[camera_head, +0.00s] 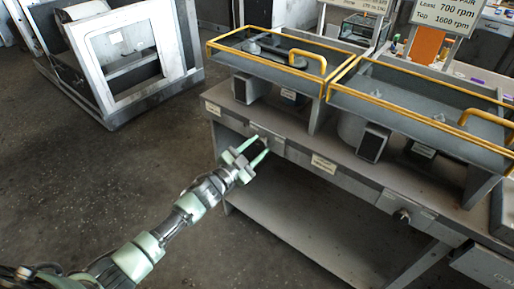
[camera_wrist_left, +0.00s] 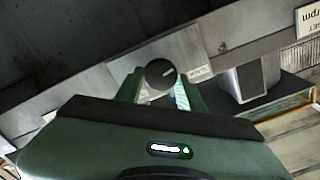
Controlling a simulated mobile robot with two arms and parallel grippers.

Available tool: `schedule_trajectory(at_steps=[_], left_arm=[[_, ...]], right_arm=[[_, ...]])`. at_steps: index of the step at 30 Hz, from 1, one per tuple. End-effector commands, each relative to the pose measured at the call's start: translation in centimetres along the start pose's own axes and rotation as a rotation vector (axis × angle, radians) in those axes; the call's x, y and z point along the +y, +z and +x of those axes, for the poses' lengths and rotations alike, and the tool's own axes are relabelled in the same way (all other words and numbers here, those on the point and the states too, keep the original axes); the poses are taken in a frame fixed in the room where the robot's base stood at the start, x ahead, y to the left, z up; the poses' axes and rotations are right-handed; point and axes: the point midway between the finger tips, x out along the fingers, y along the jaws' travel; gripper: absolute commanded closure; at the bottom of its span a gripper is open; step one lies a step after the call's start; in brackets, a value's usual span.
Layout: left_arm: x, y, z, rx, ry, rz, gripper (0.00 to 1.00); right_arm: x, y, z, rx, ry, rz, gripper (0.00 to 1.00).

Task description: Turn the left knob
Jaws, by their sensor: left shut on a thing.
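The left knob (camera_wrist_left: 161,73) is a dark round knob with a pale pointer line, on a grey plate on the front face of the workbench. In the wrist view it sits between the two green fingers of my left gripper (camera_wrist_left: 157,88), which is shut on it. In the head view my left gripper (camera_head: 259,146) reaches the bench front from the lower left, and its fingers largely hide the knob. My right gripper is not in view.
A second knob (camera_head: 402,215) is on the bench front farther right. The workbench (camera_head: 340,160) carries grey trays with yellow rails (camera_head: 322,75). A white-framed metal housing (camera_head: 125,50) stands at the upper left. The floor in front is clear.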

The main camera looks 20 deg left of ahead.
Motion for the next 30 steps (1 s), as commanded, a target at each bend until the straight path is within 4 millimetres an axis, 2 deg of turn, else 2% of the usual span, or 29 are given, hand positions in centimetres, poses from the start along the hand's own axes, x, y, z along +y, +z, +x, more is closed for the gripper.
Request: schedule_trajectory(at_steps=[7,8,9,10,21,30], left_arm=[[0.1,0.1,0.0,-0.002,0.001,-0.001,1.00],[0.1,0.1,0.0,-0.002,0.001,-0.001,0.56],[0.1,0.1,0.0,-0.002,0.001,-0.001,0.45],[0.1,0.1,0.0,-0.002,0.001,-0.001,0.40],[0.0,0.1,-0.5,-0.001,0.001,-0.001,0.40],[0.1,0.2,-5.3,-0.003,0.002,-0.001,0.40]], right_arm=[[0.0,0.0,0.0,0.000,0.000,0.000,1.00],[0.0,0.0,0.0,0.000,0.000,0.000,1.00],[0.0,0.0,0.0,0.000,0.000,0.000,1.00],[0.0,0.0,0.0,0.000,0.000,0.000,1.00],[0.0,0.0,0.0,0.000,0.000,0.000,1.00],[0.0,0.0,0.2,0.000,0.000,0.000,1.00]])
